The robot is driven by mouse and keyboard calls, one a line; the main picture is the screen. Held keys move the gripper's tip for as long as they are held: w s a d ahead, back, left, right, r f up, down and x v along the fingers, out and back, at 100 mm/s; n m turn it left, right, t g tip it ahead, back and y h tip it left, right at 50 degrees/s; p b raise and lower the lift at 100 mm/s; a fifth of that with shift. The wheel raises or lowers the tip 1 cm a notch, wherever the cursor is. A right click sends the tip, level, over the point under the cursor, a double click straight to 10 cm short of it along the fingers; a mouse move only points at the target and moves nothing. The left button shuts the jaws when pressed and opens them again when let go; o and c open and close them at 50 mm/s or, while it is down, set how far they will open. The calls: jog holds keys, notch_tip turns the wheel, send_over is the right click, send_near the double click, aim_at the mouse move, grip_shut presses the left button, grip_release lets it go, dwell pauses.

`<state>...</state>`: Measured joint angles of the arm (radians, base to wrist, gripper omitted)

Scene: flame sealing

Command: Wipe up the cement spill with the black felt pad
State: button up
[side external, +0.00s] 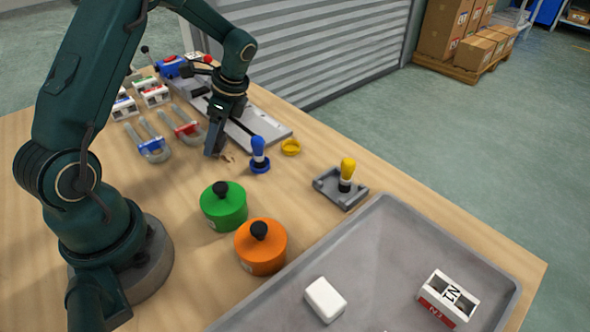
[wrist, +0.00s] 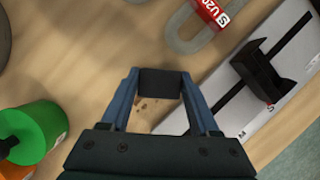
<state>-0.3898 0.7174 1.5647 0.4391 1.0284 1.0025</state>
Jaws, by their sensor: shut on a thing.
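My gripper (wrist: 159,77) is shut on the black felt pad (wrist: 160,86), which sits squarely between the two blue fingers. In the side view my gripper (side external: 215,140) points down close to the tabletop; the pad is hard to make out there. The cement spill shows as small brown patches on the wood (wrist: 145,105), seen between the fingers just behind the pad. In the side view the spill (side external: 229,157) lies right beside the fingertips. Part of it may be hidden by the pad. I cannot tell whether the pad touches the table.
A blue-handled stamp (side external: 259,155) and a yellow ring (side external: 291,147) stand right of my gripper. Green (side external: 223,205) and orange (side external: 261,247) pots stand in front, with a grey tray (side external: 375,270) beyond.

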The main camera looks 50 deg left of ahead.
jog(key=shift+a, duration=0.5)
jog(key=shift+d+r, duration=0.25)
jog(key=shift+d, duration=1.7)
jog(key=shift+d+r, duration=0.2)
jog(key=shift+d, duration=1.75)
jog(key=shift+s+f, duration=0.1)
jog(key=shift+f, duration=0.3)
jog(key=shift+a+r, duration=0.1)
jog(key=shift+r, duration=3.55)
jog(key=shift+f, duration=0.1)
